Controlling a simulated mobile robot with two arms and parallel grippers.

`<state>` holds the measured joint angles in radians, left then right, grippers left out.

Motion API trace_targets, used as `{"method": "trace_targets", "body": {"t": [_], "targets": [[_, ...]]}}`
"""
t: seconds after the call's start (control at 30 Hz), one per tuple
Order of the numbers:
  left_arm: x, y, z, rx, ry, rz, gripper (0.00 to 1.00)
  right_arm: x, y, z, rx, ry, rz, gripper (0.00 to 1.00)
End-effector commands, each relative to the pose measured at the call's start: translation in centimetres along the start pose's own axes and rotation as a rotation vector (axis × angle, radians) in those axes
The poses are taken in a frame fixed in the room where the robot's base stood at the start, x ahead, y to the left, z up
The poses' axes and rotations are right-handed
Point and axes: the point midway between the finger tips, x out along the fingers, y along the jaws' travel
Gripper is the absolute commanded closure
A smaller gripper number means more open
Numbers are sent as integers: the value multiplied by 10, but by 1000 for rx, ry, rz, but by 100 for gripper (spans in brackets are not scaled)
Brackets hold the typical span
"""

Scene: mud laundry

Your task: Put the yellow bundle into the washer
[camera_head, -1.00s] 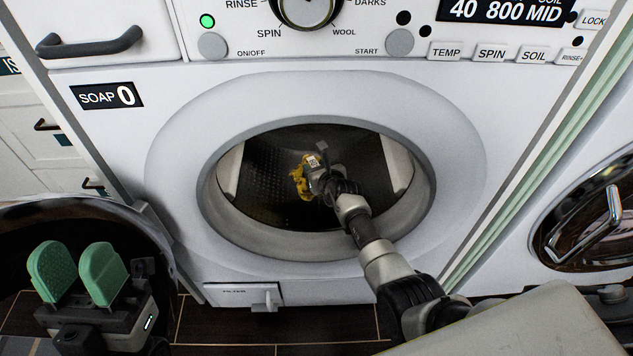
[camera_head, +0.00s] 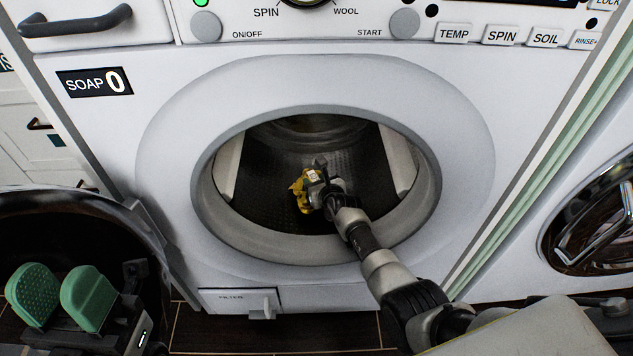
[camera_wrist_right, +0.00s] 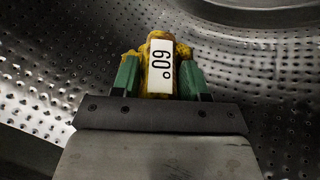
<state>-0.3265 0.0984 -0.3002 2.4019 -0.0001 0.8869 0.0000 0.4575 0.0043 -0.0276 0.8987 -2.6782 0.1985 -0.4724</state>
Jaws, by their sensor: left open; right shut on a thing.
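The washer (camera_head: 165,150) stands in front of me with its round opening uncovered. My right arm reaches through the opening into the dark drum (camera_head: 275,165). My right gripper (camera_head: 314,180) is inside the drum, shut on the yellow bundle (camera_head: 301,196). In the right wrist view the green fingers of this gripper (camera_wrist_right: 160,80) press on both sides of the bundle (camera_wrist_right: 183,50), which carries a white "60°" tag (camera_wrist_right: 160,66). Perforated drum metal surrounds it. My left gripper (camera_head: 62,298) is open and empty at the lower left, outside the washer.
The dark round washer door (camera_head: 75,225) hangs open at the left, behind my left gripper. A soap drawer handle (camera_head: 75,22) and buttons are above the opening. A filter flap (camera_head: 235,301) is below. Another machine's round door (camera_head: 590,225) is at the right.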

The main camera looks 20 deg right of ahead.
Motion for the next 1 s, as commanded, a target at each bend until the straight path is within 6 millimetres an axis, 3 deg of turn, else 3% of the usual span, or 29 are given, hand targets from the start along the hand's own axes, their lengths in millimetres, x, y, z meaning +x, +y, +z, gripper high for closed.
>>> {"method": "trace_targets", "body": {"t": [0.17, 0.2, 0.37, 0.63, 0.77, 0.97, 1.0], "targets": [[1, 0, 1, 1, 4, 3, 57, 1, 0, -3, -1, -1, -1, 91], [1, 0, 1, 0, 4, 3, 57, 1, 0, -3, -1, 0, -1, 54], [1, 0, 1, 0, 4, 3, 57, 1, 0, -3, -1, 0, -1, 30], [1, 0, 0, 1, 7, -1, 57, 1, 0, -2, -1, -1, 0, 30], [3, 0, -3, 0, -7, -6, 57, -4, 0, 9, 1, -2, 0, 30], [32, 0, -9, -1, -11, -7, 57, -40, 0, 14, 1, 3, -1, 30], [30, 0, -2, 2, -61, -7, 57, -42, 0, 11, 1, 1, -1, 30]]}}
